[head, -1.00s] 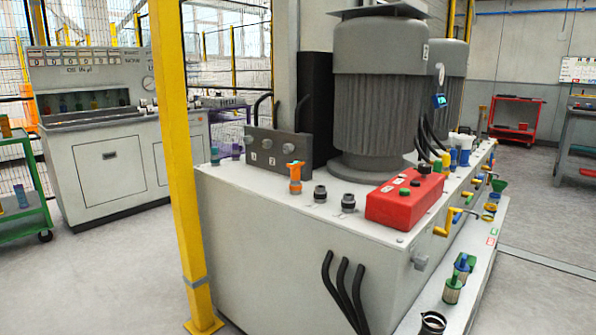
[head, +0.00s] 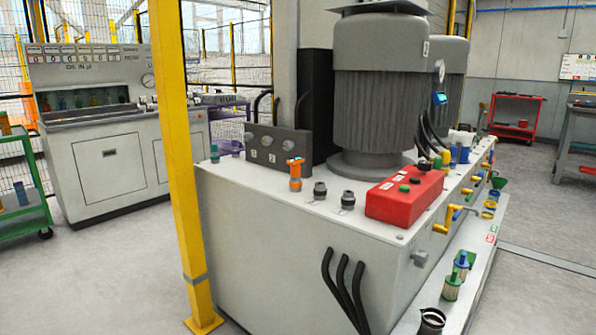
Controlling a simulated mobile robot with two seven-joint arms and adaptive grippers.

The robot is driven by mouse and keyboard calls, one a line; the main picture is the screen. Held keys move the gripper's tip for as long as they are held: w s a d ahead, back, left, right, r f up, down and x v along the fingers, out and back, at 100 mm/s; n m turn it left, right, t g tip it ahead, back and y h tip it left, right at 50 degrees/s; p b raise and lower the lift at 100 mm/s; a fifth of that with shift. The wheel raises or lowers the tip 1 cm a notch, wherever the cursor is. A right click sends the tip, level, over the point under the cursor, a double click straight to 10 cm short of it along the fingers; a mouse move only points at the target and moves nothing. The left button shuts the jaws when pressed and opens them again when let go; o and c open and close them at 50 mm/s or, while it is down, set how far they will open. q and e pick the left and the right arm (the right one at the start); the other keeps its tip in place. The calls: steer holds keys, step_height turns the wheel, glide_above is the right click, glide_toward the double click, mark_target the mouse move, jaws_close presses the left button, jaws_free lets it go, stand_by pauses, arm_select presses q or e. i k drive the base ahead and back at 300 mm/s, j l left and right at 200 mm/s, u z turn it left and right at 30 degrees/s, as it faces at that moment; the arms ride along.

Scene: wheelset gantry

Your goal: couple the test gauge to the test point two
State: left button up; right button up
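Neither of my grippers is in view. A small device with a blue face (head: 439,98), which looks like the gauge, hangs at the right side of the front motor, below a pale hook. A dark block (head: 279,147) with several round fittings and small number labels stands at the back left of the grey tank top. An orange fitting (head: 295,172) stands upright in front of it. Two dark capped fittings (head: 320,191) (head: 347,200) stand beside it. I cannot tell for sure which fitting is test point two.
A red control box (head: 405,195) sits on the front right of the grey tank (head: 270,240). A yellow post (head: 176,150) stands close at the left. Yellow-handled valves and small containers line the right side. Open floor lies left and right.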

mark_target(294, 163)
steer(key=i+j+z, duration=0.1)
steer(key=j+z, duration=0.15)
steer(key=z, duration=0.2)
steer(key=j+z, duration=0.25)
steer(key=z, duration=0.2)
steer(key=j+z, duration=0.4)
steer(key=j, duration=1.7)
steer(key=j+z, duration=0.1)
steer(key=j, duration=0.85)
steer(key=k+j, duration=0.15)
steer(key=j, duration=0.75)
steer(key=i+j+z, duration=0.05)
